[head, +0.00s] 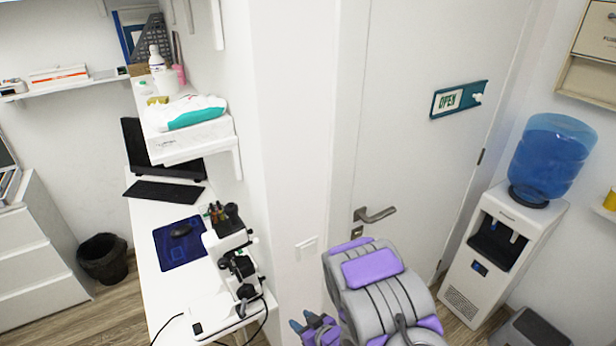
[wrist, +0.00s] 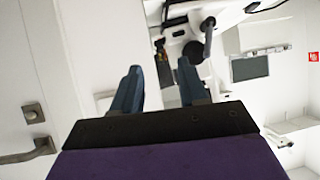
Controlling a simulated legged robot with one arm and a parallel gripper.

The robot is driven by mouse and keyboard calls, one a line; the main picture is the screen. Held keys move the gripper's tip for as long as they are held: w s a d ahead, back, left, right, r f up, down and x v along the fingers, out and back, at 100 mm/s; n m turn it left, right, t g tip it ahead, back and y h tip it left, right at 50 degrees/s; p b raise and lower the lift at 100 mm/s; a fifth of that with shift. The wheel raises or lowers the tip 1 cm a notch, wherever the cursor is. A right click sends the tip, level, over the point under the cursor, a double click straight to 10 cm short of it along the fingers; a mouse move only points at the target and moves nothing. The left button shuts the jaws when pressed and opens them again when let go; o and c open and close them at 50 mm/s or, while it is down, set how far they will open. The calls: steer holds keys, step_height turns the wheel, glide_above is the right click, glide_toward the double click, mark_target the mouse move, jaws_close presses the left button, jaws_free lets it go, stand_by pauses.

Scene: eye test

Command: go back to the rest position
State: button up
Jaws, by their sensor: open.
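My gripper (head: 313,324) shows at the bottom of the head view, beside my grey and purple arm and just right of the white desk's microscope. In the wrist view its two dark blue fingers (wrist: 158,88) are spread apart with nothing between them. The gripper is open and empty. The white microscope (head: 232,262) stands on the desk in the head view. Part of it also shows beyond the fingers in the wrist view (wrist: 190,30). My arm hides part of the door's lower area.
A white door with a lever handle (head: 375,215) and an OPEN sign (head: 459,99) is behind my arm. A water dispenser (head: 500,245) stands at the right. The desk (head: 160,285) holds a keyboard, a monitor and a mouse on a blue pad (head: 180,243). A shelf (head: 190,150) hangs above it.

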steer(key=w+d+r+m+g+h+b, duration=0.15)
steer(key=d+r+h, duration=0.4)
steer(key=d, duration=0.55)
steer(key=s+d+r+m+g+h+b, duration=0.1)
steer(key=s+d+r+m+g+h, duration=0.2)
steer(key=d+r, duration=0.4)
steer(key=s+a+r+m+g+b, duration=0.1)
steer(key=s+r+g, duration=0.2)
steer(key=s+r, duration=0.4)
steer(key=s+a+r+m+g+b, duration=0.1)
steer(key=s+r, duration=0.6)
steer(key=s, duration=1.8)
steer(key=m+g+y, duration=0.1)
steer(key=g, duration=0.1)
steer(key=shift+a+g+b, duration=0.15)
steer(key=shift+g+b, duration=0.2)
steer(key=shift+b, duration=0.05)
